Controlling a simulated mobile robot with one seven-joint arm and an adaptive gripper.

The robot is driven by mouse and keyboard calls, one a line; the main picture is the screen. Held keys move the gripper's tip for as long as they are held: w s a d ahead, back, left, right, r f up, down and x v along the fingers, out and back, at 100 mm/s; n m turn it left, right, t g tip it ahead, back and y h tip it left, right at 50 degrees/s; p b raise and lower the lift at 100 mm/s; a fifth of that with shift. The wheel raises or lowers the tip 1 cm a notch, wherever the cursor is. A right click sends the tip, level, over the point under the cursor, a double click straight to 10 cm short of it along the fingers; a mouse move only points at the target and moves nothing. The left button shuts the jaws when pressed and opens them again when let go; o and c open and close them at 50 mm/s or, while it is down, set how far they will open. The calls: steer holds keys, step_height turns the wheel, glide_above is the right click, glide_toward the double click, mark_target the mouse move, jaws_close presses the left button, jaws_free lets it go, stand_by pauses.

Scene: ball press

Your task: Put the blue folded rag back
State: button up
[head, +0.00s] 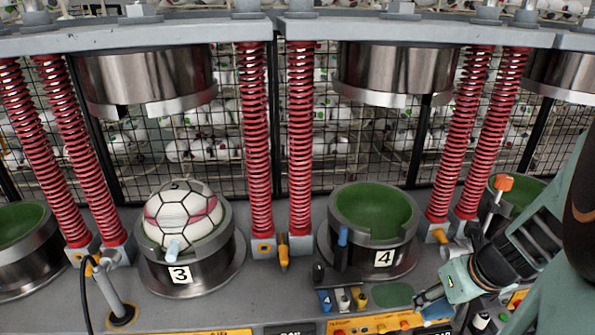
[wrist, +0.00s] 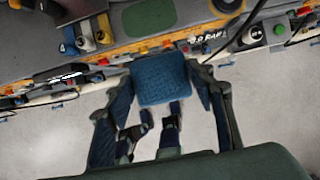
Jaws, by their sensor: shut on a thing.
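The blue folded rag (wrist: 160,80) is a textured square pad in the wrist view. It sits between the fingertips of my gripper (wrist: 163,88), which is shut on it. In the head view my gripper (head: 432,302) is at the lower right, by the front of the press, and the blue rag (head: 438,309) shows only as a small patch at its fingertips. A green rounded patch (head: 392,295) lies on the ledge just left of my gripper. It also shows in the wrist view (wrist: 148,17), beyond the rag.
Small bottles (head: 342,298) stand left of the green patch. Mold 4 (head: 372,245) is empty behind it; mold 3 (head: 190,270) holds a ball (head: 183,215). Buttons (head: 385,324) line the front panel. An orange-topped lever (head: 503,184) stands near my arm.

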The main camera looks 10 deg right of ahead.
steer(key=b, duration=0.2)
glide_toward(393, 292)
steer(key=w+f+b, duration=0.1)
steer(key=b, duration=0.3)
steer(key=shift+w+f, duration=0.35)
steer(key=shift+w, duration=0.05)
steer(key=b+x, duration=0.3)
steer(key=shift+s+f, duration=0.2)
steer(key=shift+f, duration=0.05)
steer(key=shift+f+b, duration=0.3)
steer(key=shift+b, duration=0.35)
steer(key=shift+f, duration=0.2)
steer(key=o, duration=1)
steer(key=shift+r, duration=0.1)
